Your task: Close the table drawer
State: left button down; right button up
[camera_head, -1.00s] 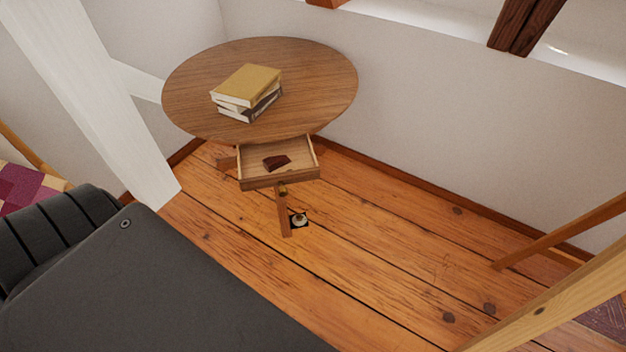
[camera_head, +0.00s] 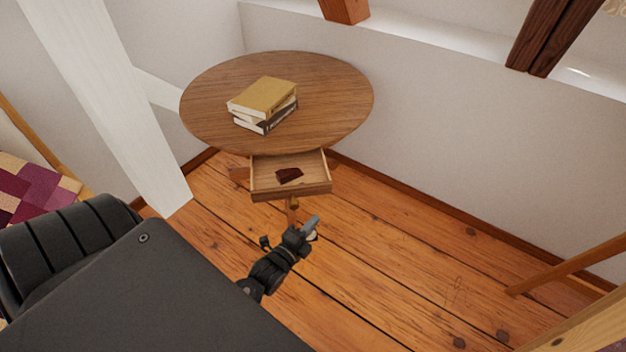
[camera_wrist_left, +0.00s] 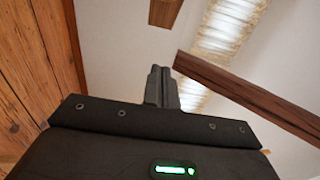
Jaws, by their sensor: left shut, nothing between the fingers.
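A round wooden table (camera_head: 330,100) stands against the wall in the head view. Its small drawer (camera_head: 292,190) is pulled out below the tabletop, and a dark reddish-brown item (camera_head: 289,175) lies inside it. My left gripper (camera_head: 312,224) is below and in front of the drawer front, apart from it in the picture. The left gripper is shut and empty; its closed fingers also show in the left wrist view (camera_wrist_left: 161,84). The wrist view does not show the drawer. My right gripper is not in view.
Several stacked books (camera_head: 263,100) lie on the tabletop. A white slanted post (camera_head: 120,100) stands left of the table. Wooden floor (camera_head: 410,250) is clear to the right, up to wooden beams (camera_head: 575,325) at the lower right.

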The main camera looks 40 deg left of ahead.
pick_arm(q)
send_near(331, 188)
jog(key=w+d, duration=0.3)
jog(key=shift+w+a+r+p, duration=0.1)
jog(key=shift+w+a+p, duration=0.4)
jog(key=shift+w+a, duration=1)
